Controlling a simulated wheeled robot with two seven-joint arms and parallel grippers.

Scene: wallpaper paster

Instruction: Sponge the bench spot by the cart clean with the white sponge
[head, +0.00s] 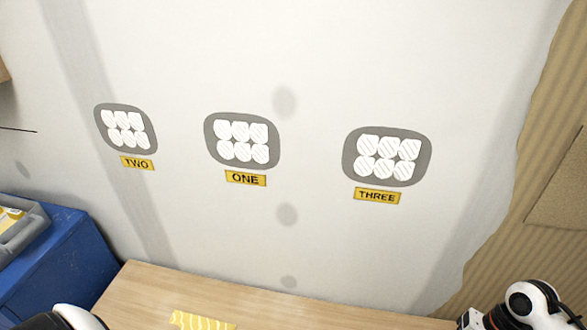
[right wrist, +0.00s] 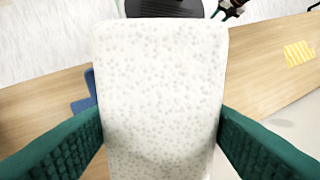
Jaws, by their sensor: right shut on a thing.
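The white sponge (right wrist: 160,65) is a pale, dimpled block that fills the middle of the right wrist view. My right gripper (right wrist: 160,125) is shut on it, with one green finger against each side. The wooden bench (head: 140,288) runs along the bottom of the head view and also shows behind the sponge in the right wrist view (right wrist: 45,103). The blue cart (head: 60,262) stands at the left end of the bench. I cannot make out a spot on the visible bench top. A small dark gripper, probably my left (right wrist: 230,10), shows at the top of the right wrist view; its jaws are unclear.
A yellow patterned piece (head: 200,321) lies on the bench. A grey tray (head: 25,233) sits on the cart. The wall behind bears grey panels labelled TWO (head: 137,163), ONE (head: 246,179) and THREE (head: 377,196). A small blue thing (right wrist: 83,104) shows beside the sponge.

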